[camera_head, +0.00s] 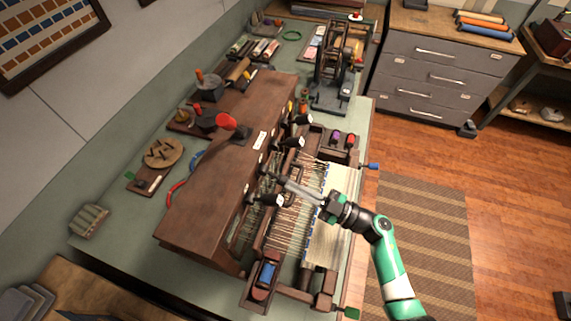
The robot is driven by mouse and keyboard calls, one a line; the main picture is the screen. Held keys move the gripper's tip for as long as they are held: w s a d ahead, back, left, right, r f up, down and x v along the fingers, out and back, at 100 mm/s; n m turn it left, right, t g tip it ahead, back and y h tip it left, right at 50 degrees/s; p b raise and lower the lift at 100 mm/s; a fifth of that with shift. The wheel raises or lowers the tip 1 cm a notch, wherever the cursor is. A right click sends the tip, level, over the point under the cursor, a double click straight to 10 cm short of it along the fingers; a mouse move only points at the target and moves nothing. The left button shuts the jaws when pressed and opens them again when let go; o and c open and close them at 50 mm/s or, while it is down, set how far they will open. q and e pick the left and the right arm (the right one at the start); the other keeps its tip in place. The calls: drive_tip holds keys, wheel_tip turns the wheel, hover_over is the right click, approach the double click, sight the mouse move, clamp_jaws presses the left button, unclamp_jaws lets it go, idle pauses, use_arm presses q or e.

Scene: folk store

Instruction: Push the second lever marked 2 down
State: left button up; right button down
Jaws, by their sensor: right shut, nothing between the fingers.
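A wooden loom-like machine (205,190) stands on the green table, with a row of black-handled levers along its side. One lever (303,119) is at the far end, a second (294,141) sits just nearer, a third (266,172) lies near my fingertips and another (267,200) is nearest. Small white tags show on some handles, but their numbers are too small to read. My right gripper (284,184) is shut and empty, its fingers pointing left over the threads beside the third lever. I cannot tell whether it touches that lever. My left gripper is out of view.
A black wheel device (330,65) stands on the table's far end. Grey drawers (435,75) stand behind. A striped rug (425,230) lies on the floor to the right.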

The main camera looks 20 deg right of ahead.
wheel_tip(320, 180, up, 4)
drive_tip(key=s+p, duration=0.2)
drive_tip(key=p, duration=0.4)
drive_tip(key=f+b+v, duration=0.1)
drive_tip(key=b+v, duration=0.1)
drive_tip(key=v, duration=0.8)
drive_tip(key=shift+s+f, duration=0.2)
drive_tip(key=shift+f, duration=0.2)
drive_tip(key=shift+d, duration=0.1)
